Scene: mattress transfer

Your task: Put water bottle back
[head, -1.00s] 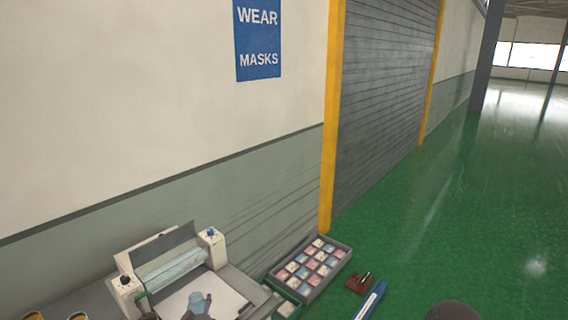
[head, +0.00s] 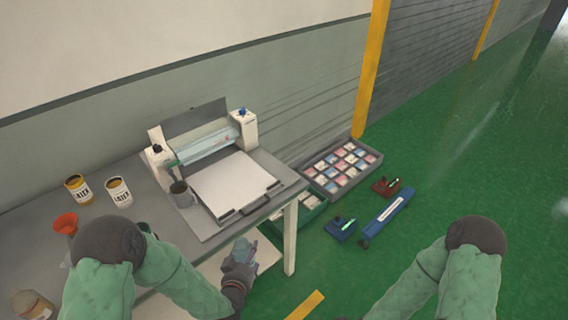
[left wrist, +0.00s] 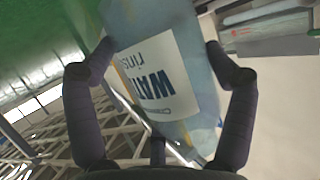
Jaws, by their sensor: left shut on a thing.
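My left gripper (head: 240,262) is shut on the water bottle (head: 242,249), which is small and partly hidden by the fingers in the head view. In the left wrist view the bottle (left wrist: 170,75) is grey-blue and translucent, with a white label reading "WATER rinse" upside down. The dark fingers of my left gripper (left wrist: 158,62) are on either side of it. In the head view, gripper and bottle appear just off the front edge of the grey table (head: 290,183). My right arm comes in at the bottom right; its gripper is out of view.
A white roller machine (head: 205,155) with a flat bed stands on the table, with a grey cup (head: 181,194) beside it. Two labelled cans (head: 118,192), a red funnel (head: 66,224) and a brown jar (head: 32,304) are at left. Crates and tools lie on the green floor at right.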

